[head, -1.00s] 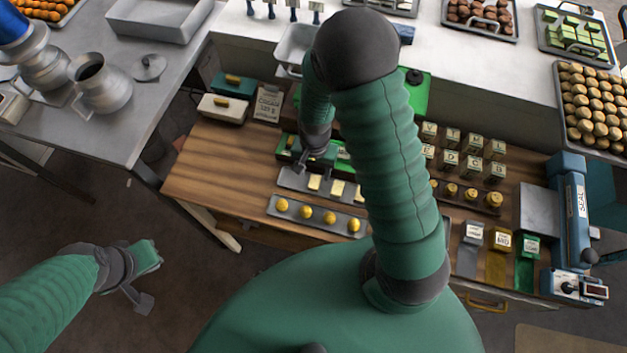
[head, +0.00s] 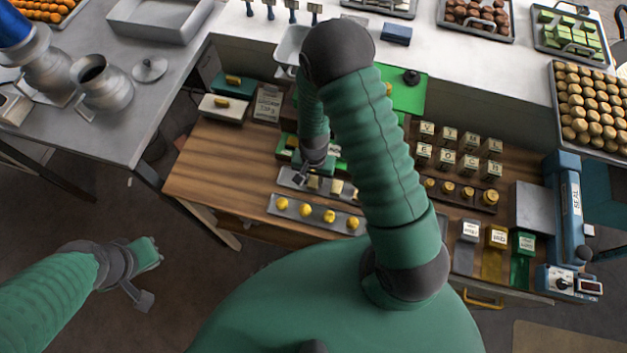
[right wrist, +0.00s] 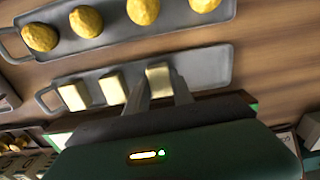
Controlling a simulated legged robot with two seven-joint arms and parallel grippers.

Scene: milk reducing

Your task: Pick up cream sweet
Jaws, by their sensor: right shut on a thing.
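Several pale cream sweets sit in a row on a grey tray on the wooden counter; the tray's bare end shows in the right wrist view (right wrist: 215,65). My right gripper (right wrist: 160,90) is shut on the end cream sweet (right wrist: 158,74), with a finger on either side. I cannot tell whether this sweet still touches the tray. Two other cream sweets (right wrist: 74,96) (right wrist: 112,88) lie beside it. In the head view my right gripper (head: 303,177) is low at the tray's left part. My left gripper (head: 145,276) hangs over the floor at lower left, its jaws unclear.
A tray of yellow round sweets (head: 306,210) lies along the counter's front edge, close to the cream tray. A green box (head: 290,142) stands just behind. Lettered cubes (head: 448,136) and a blue sealing machine (head: 570,215) are at the right.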

